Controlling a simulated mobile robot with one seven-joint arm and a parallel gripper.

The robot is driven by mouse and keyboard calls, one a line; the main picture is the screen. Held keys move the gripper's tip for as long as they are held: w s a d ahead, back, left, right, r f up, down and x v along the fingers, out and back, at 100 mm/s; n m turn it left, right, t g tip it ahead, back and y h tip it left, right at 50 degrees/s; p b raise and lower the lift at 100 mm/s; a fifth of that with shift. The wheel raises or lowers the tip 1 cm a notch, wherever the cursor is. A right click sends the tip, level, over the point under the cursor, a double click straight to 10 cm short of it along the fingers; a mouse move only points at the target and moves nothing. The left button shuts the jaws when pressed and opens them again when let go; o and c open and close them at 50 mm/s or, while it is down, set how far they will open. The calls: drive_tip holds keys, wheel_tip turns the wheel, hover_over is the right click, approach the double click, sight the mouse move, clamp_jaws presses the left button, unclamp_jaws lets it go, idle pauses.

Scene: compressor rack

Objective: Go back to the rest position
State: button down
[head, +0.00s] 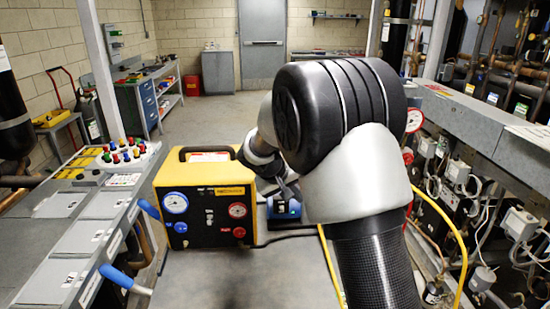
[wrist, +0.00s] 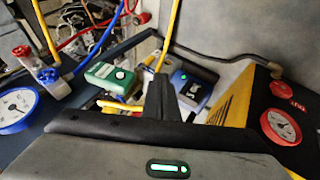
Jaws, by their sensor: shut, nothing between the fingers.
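My arm fills the middle of the head view and hides my gripper there. In the wrist view my gripper (wrist: 160,92) shows as dark fingers pressed together with nothing between them. It is above a cluttered spot with a green box (wrist: 110,76) to its left and a blue and black device (wrist: 191,85) to its right. I cannot tell how far above them it is.
A yellow and black machine with gauges (head: 207,205) stands left of my arm. A yellow hose (head: 330,265) runs beside it. A grey console (head: 90,210) lines the left; pipework and a grey ledge (head: 480,115) line the right. The floor (head: 215,112) behind is open.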

drive_tip(key=s+d+r+m+y+p, duration=0.1)
drive_tip(key=s+d+r+y+p, duration=0.1)
drive_tip(key=s+r, duration=0.85)
drive_tip(key=s+d+r+m+y+p, duration=0.1)
drive_tip(key=s+d+r+p, duration=0.15)
drive_tip(key=s+r, duration=0.85)
drive_tip(key=s+a+f+y+p, duration=0.1)
drive_tip(key=s+a+y, duration=0.1)
drive_tip(key=s, duration=1.2)
drive_tip(key=shift+a+f+n+y, duration=0.3)
drive_tip(key=shift+f+n, duration=0.1)
idle(0.5)
